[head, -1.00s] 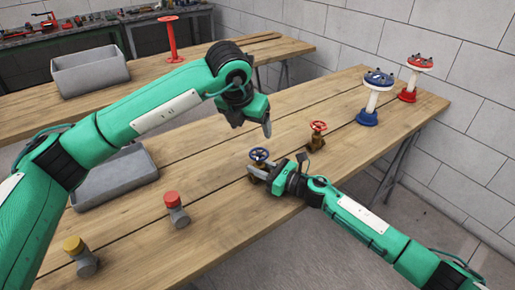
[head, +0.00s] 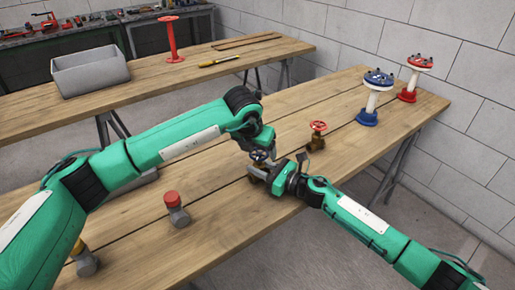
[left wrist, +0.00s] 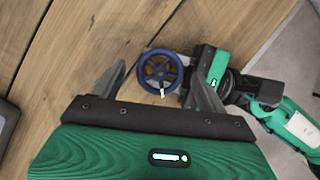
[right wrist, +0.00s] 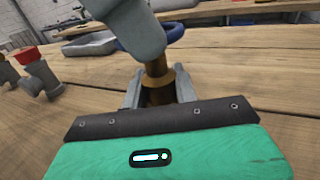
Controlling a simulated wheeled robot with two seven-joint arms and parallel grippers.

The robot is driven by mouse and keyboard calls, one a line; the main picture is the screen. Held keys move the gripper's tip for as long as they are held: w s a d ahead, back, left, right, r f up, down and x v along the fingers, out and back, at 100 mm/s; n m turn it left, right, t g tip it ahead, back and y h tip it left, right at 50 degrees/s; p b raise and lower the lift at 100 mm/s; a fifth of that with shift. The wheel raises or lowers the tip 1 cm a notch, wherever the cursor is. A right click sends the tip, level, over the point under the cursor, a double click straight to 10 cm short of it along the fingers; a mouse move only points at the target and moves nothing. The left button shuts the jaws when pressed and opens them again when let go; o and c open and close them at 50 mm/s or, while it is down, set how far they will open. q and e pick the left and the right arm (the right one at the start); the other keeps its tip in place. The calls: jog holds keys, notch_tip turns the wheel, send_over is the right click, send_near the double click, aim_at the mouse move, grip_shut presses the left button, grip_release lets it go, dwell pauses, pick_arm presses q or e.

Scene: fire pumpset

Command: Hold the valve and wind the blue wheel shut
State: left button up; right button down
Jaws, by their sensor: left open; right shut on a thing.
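The valve with the blue wheel (head: 258,156) stands on the near wooden table. My right gripper (head: 266,172) is shut on its brass body (right wrist: 157,85), seen between the fingers in the right wrist view. My left gripper (head: 262,150) is directly above the blue wheel, pointing down. In the left wrist view the blue wheel (left wrist: 161,70) lies between the spread fingers of my left gripper (left wrist: 152,75), with a small white mark on its rim. The left gripper is open. Whether its fingers touch the rim cannot be told.
A brass valve with a red wheel (head: 317,134) stands just right. Blue-footed (head: 374,95) and red-footed (head: 412,78) white stands are at the right end. Red-capped (head: 175,208) and yellow-capped (head: 84,260) fittings stand at left. A grey bin (head: 90,74) is on the back table.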

pick_arm(q)
jog(key=c, duration=1)
jog(key=shift+a+m, duration=0.1)
jog(key=shift+m, duration=0.2)
jog(key=m, duration=0.2)
jog(key=m+g+h, duration=0.1)
jog(key=m, duration=0.1)
jog(key=shift+w+a+h, duration=0.1)
jog(key=shift+w+h, duration=0.1)
jog(key=shift+h, duration=0.1)
jog(key=shift+w+m+g+h, duration=0.1)
jog(key=shift+m+g+h, duration=0.3)
jog(key=shift+m, duration=1.2)
pick_arm(e)
jog(key=shift+f, duration=0.1)
pick_arm(q)
jog(key=o, duration=1)
